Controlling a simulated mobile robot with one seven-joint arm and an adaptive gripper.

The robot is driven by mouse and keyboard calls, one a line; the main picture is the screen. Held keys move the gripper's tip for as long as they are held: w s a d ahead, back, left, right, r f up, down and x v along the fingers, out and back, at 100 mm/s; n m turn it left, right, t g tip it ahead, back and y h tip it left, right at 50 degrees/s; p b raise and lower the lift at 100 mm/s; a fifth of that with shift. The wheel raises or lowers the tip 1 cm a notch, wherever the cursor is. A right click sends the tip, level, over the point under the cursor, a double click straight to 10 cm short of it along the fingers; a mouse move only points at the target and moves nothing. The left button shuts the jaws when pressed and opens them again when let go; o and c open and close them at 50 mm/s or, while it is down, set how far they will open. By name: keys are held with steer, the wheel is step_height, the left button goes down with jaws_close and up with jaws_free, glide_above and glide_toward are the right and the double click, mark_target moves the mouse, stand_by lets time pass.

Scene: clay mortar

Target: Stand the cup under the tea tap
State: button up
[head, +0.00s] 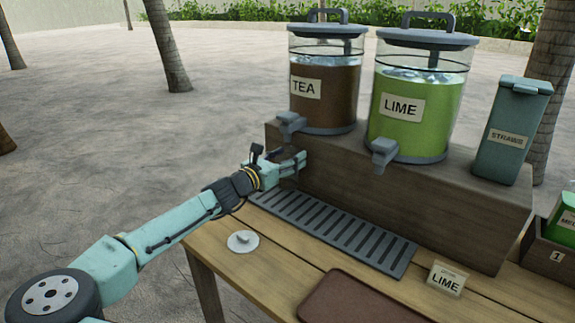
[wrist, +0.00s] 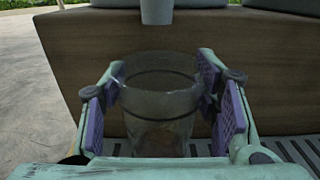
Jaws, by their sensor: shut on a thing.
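A clear glass cup (wrist: 160,105) stands upright between the purple pads of my gripper (wrist: 164,100), which is shut on it. In the head view my gripper (head: 292,165) is at the left end of the wooden riser, below the tea tap (head: 290,122); the cup cannot be made out there. The grey tap spout (wrist: 157,10) shows at the top of the wrist view, beyond and above the cup's rim. The brown tea dispenser (head: 325,100) stands on the riser. I cannot tell whether the cup's base touches the slatted drip tray (head: 330,232).
The green lime dispenser (head: 415,120) and its tap (head: 384,152) are to the right. A card reading LIME (head: 446,279) stands on the table. Also there are a straws box (head: 511,140), a brown mat (head: 350,300) and a white disc (head: 243,243). The riser (head: 400,195) backs the tray.

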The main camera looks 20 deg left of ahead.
step_height(320, 180, down, 3)
steer(key=shift+w+f+p, duration=0.1)
steer(key=shift+w+p, duration=0.05)
steer(key=shift+p, duration=0.4)
steer(key=shift+f, duration=0.15)
steer(key=shift+f, duration=0.1)
steer(key=shift+f+b, duration=0.15)
steer(key=shift+b, duration=0.15)
steer(key=o, duration=1.4)
